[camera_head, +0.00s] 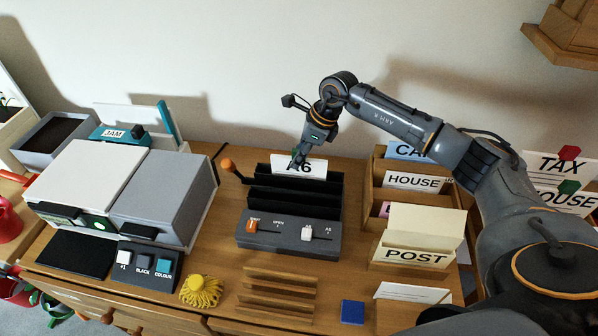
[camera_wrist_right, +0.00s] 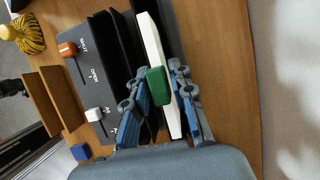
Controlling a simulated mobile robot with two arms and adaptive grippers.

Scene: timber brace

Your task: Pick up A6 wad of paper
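The A6 wad of paper (camera_head: 316,169) is a white stack standing on edge at the back of a black slotted device (camera_head: 292,232). In the right wrist view the wad (camera_wrist_right: 157,52) shows as a thick white slab with a green block (camera_wrist_right: 157,87), perhaps a clip, at its near edge. My right gripper (camera_head: 298,160) is over the wad's top edge, pointing down. In the wrist view its fingers (camera_wrist_right: 160,97) are apart, one on each side of the wad; the left finger seems to have a gap to it. My left gripper is not in view.
Wooden sorters with POST (camera_head: 416,255) and HOUSE (camera_head: 414,181) cards stand to the right. A grey-and-white printer (camera_head: 163,197) stands to the left. A yellow tasselled object (camera_head: 200,291), a wooden rack (camera_head: 278,293) and a blue block (camera_head: 352,312) lie in front.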

